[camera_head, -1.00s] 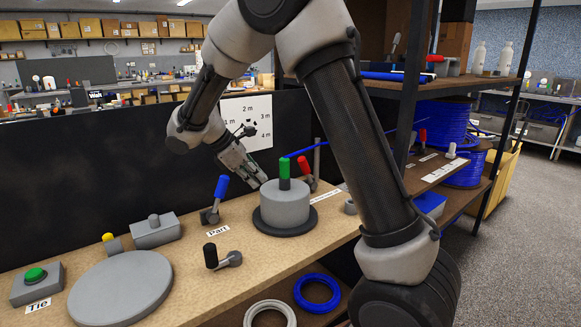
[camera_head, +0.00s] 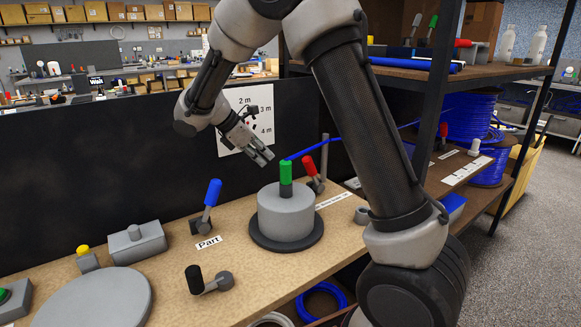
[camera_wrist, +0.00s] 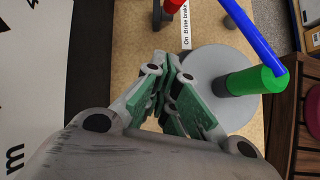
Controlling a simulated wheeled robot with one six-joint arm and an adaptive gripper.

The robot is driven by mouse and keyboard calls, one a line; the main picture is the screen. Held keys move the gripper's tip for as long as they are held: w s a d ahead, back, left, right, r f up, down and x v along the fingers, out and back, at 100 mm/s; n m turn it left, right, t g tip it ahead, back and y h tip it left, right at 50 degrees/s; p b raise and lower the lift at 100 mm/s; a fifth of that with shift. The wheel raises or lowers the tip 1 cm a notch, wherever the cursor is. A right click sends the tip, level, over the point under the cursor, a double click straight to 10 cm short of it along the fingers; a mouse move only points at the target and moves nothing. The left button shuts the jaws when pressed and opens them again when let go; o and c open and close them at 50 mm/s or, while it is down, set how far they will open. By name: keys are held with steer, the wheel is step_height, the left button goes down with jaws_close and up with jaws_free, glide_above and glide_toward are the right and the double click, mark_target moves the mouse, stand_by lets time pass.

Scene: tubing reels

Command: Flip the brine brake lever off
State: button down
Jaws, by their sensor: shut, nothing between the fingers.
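The brine brake lever (camera_head: 309,167) has a red handle and a grey base. It stands on the bench behind and right of the grey drum, its handle leaning up and left. A white label (camera_head: 333,200) lies beside it; in the wrist view the label (camera_wrist: 187,25) reads "On" and "Brine brake". Only the edge of the red handle (camera_wrist: 174,4) shows at the top of the wrist view. My gripper (camera_head: 262,153) is shut and empty, in the air left of and a little above the red handle, apart from it. Its fingers (camera_wrist: 170,75) point down over the bench.
The grey drum (camera_head: 285,213) carries a green post (camera_head: 286,173) with a blue tube (camera_head: 320,146) running right from its top, close to my gripper. A blue-handled lever (camera_head: 212,194) and a black-handled lever (camera_head: 196,280) stand left. A dark panel (camera_head: 120,190) backs the bench.

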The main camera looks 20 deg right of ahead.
mark_target(313, 174)
steer(key=d+f, duration=0.6)
steer(key=d, duration=0.4)
steer(key=shift+w, duration=0.1)
stand_by(0.3)
